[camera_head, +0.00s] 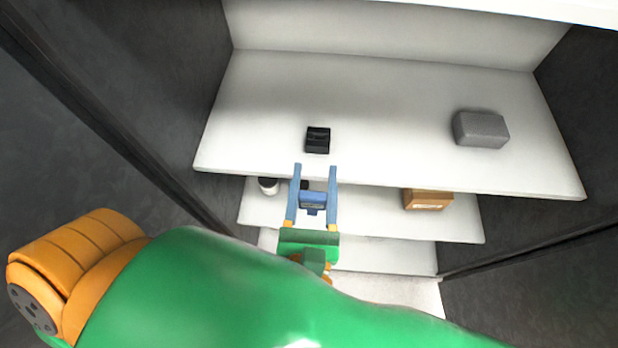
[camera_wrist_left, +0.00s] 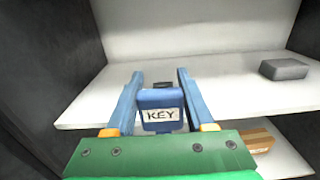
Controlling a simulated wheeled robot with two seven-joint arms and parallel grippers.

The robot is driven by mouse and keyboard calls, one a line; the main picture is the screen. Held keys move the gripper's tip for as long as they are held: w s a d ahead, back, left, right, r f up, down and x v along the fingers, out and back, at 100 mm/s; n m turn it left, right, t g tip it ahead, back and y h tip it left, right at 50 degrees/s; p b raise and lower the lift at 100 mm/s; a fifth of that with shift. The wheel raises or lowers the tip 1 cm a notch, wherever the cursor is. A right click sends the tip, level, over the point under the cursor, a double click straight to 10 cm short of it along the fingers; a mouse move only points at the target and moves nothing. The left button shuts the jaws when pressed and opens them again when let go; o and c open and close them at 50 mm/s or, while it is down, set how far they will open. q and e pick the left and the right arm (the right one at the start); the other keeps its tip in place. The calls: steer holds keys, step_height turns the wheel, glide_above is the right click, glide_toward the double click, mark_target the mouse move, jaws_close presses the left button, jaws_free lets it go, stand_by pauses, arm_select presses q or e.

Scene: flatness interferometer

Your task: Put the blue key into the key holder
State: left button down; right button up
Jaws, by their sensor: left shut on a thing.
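The blue key (camera_head: 313,198) is a small blue block held between the fingers of my left gripper (camera_head: 315,169). In the left wrist view the key (camera_wrist_left: 160,115) faces me with a white label reading KEY. My left gripper is shut on it, in front of the top shelf's front edge. The key holder (camera_head: 318,139), a small black block with a recess in its top, stands on the top shelf near its front edge, apart from and beyond the fingertips. In the left wrist view the holder (camera_wrist_left: 162,85) is mostly hidden behind the key. My right gripper is not in view.
A grey block (camera_head: 481,129) lies on the right of the top white shelf (camera_head: 400,100). Dark walls flank the shelves. The top shelf around the holder is clear.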

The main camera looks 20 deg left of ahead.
arm_select(q)
steer(key=shift+f+x, duration=0.15)
steer(key=shift+x, duration=4.35)
steer(key=shift+f+x, duration=0.2)
steer(key=shift+x, duration=4.25)
steer(key=shift+w+a+f+b, duration=0.15)
steer(key=shift+f+b, duration=0.75)
steer(key=shift+b, duration=0.05)
steer(key=shift+f+b, duration=1)
steer(key=shift+f, duration=0.35)
